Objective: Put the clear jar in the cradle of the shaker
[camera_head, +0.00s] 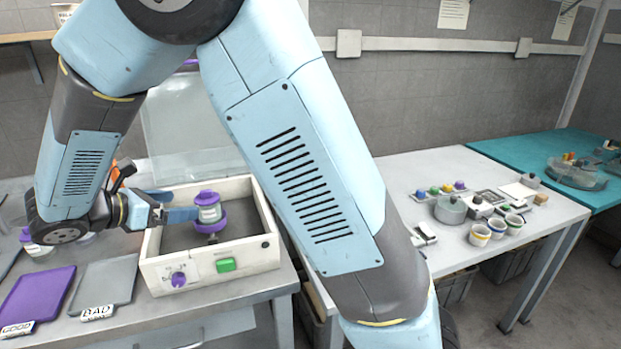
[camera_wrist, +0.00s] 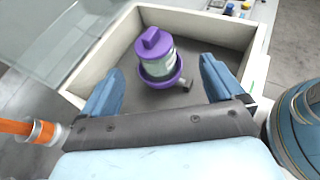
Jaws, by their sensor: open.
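The clear jar (camera_head: 209,212) with a purple lid sits upright in the purple ring cradle (camera_head: 211,227) inside the white-walled shaker (camera_head: 160,270). The wrist view also shows the jar (camera_wrist: 168,56) seated in the cradle (camera_wrist: 160,82), its lower part hidden by the ring. My gripper (camera_wrist: 160,68) is open; its blue fingers are apart, one to each side and short of the jar, with no contact visible. In the head view my gripper (camera_head: 184,206) reaches in from the left over the shaker's wall.
A purple GOOD tray (camera_head: 38,295) and a grey BAD tray (camera_head: 105,284) lie left of the shaker. Another purple-lidded jar (camera_head: 36,246) stands behind them. The shaker's front has a purple knob (camera_head: 179,279) and green button (camera_head: 226,265). A white table (camera_head: 400,180) stands right.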

